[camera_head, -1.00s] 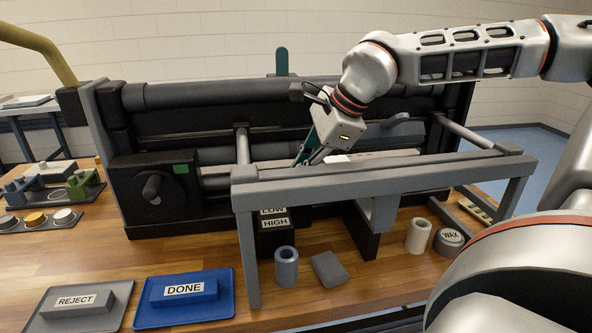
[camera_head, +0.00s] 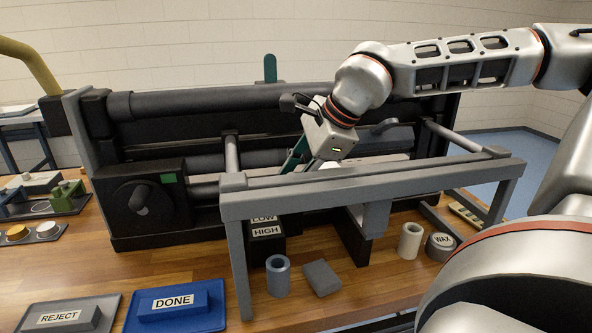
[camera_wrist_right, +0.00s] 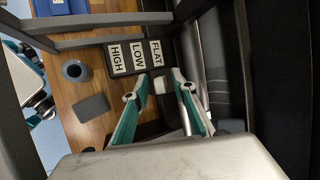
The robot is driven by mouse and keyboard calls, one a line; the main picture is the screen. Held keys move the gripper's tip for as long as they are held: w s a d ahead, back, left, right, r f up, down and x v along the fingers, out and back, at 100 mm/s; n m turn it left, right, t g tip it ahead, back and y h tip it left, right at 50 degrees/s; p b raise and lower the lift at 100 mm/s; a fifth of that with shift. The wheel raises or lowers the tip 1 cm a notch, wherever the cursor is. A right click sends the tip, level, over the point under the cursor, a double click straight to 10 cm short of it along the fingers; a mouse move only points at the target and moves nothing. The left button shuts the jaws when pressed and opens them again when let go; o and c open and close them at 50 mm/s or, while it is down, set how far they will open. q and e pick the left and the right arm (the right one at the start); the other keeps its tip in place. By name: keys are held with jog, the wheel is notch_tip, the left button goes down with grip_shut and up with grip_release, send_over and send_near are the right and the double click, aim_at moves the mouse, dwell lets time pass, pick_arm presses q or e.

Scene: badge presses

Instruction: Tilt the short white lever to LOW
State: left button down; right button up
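The short white lever (camera_wrist_right: 161,84) shows in the right wrist view as a pale knob between the two green fingers of my right gripper (camera_wrist_right: 160,84). The fingers are spread, with visible gaps beside the knob. The knob is nearest the FLAT end of the label plate (camera_wrist_right: 145,71), which reads HIGH, LOW and FLAT. In the head view my right gripper (camera_head: 293,160) reaches down behind the grey front rail. The LOW label (camera_head: 264,218) is partly hidden by that rail, and the lever cannot be made out clearly there.
The grey rail frame (camera_head: 380,182) stands in front of the press. A blue-grey cylinder (camera_head: 278,276), a grey block (camera_head: 321,278), a cream cylinder (camera_head: 410,240) and a WAX tin (camera_head: 441,246) stand near it. REJECT (camera_head: 70,317) and DONE (camera_head: 205,315) trays lie at front left.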

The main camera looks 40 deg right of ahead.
jog(key=v, duration=1.2)
dwell(0.3)
